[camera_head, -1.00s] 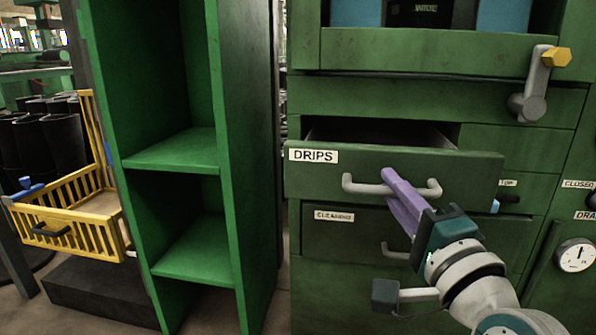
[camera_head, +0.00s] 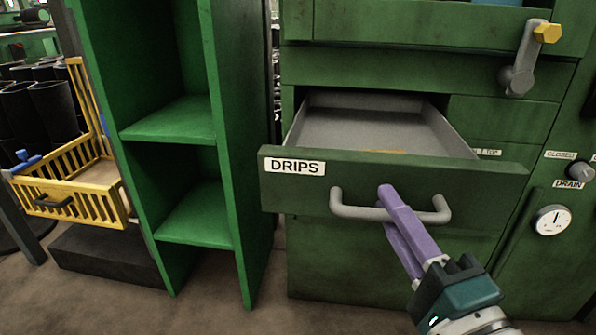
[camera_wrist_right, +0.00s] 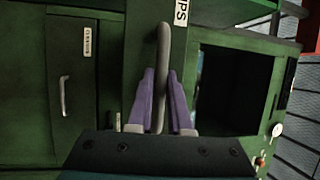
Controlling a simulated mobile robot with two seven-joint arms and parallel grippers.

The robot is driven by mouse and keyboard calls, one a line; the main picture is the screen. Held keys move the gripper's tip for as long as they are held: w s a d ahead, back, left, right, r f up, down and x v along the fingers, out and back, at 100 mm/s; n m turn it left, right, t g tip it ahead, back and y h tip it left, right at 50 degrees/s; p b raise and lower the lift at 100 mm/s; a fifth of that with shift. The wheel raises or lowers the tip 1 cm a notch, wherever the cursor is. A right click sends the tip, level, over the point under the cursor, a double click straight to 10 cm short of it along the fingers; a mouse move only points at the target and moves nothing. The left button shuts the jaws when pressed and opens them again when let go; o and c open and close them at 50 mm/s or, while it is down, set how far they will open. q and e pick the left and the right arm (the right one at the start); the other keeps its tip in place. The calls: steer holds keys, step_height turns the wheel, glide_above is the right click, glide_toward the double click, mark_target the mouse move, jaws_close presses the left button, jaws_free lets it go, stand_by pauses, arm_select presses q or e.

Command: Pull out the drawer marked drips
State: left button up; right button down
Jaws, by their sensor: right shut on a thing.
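The green drawer marked DRIPS (camera_head: 290,192) stands well out of the green cabinet in the head view, and its grey inside shows. Something orange lies partly hidden behind its front panel. Its grey bar handle (camera_head: 355,212) runs across the front. In the right wrist view the handle (camera_wrist_right: 164,60) stands between the two fingers (camera_wrist_right: 161,95). My left gripper is not in view.
Green open shelves (camera_head: 192,122) stand left of the drawer. A yellow slatted basket (camera_head: 75,200) is further left. A crank with a yellow knob (camera_head: 522,62) is above right, and a dial (camera_head: 553,220) is at right. Floor is clear in front of the shelves.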

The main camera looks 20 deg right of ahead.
steer(key=c, duration=1.1)
jaws_free()
steer(key=p+v, duration=0.1)
steer(key=v, duration=0.9)
steer(key=shift+r, duration=0.1)
